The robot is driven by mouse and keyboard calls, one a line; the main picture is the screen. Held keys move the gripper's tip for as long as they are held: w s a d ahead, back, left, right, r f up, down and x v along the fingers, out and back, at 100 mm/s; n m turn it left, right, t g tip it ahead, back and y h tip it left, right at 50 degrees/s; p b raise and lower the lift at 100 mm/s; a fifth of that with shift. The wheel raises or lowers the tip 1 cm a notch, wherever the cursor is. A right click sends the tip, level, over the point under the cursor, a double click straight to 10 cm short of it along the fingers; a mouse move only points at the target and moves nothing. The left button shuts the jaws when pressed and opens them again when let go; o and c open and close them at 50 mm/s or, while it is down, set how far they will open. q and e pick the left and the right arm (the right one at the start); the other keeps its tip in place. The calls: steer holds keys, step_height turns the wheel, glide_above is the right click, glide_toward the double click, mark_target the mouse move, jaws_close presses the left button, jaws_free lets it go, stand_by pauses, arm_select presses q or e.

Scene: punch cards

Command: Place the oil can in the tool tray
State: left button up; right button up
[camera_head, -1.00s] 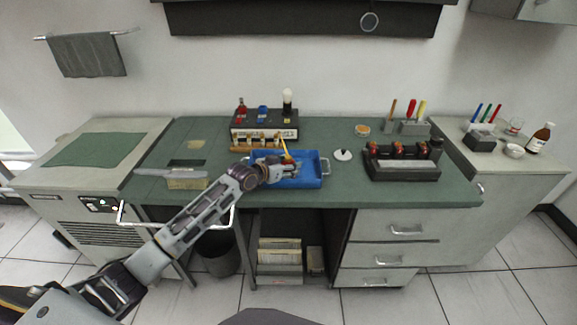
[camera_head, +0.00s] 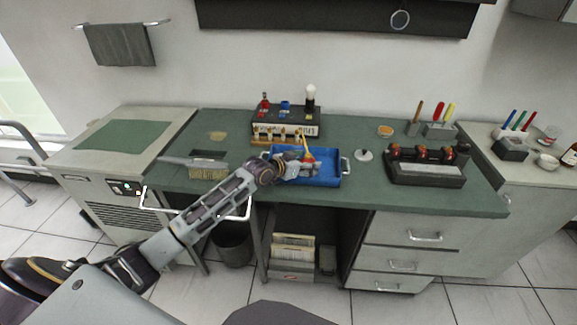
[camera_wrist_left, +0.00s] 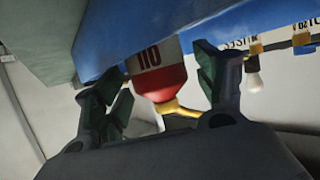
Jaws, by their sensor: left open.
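The oil can (camera_wrist_left: 158,80) has a red top, a white label and a yellow spout. In the wrist view it is between the fingers of my left gripper (camera_wrist_left: 158,88), which is open, with gaps beside the can. In the head view the oil can's red and yellow top (camera_head: 308,156) shows over the blue tool tray (camera_head: 325,181), mostly hidden behind my left gripper (camera_head: 305,170). The can appears to stand in the tray; its base is hidden. My right gripper is not in view.
A black box with pegs and a bulb (camera_head: 287,124) stands right behind the tray. A brush (camera_head: 208,174) lies to the left. The green bench (camera_head: 360,194) is clear in front.

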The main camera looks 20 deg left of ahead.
arm_select(q)
steer(key=v, duration=1)
steer(key=shift+s+r, duration=0.15)
steer(key=shift+s, duration=0.15)
steer(key=shift+a, duration=0.1)
stand_by(0.7)
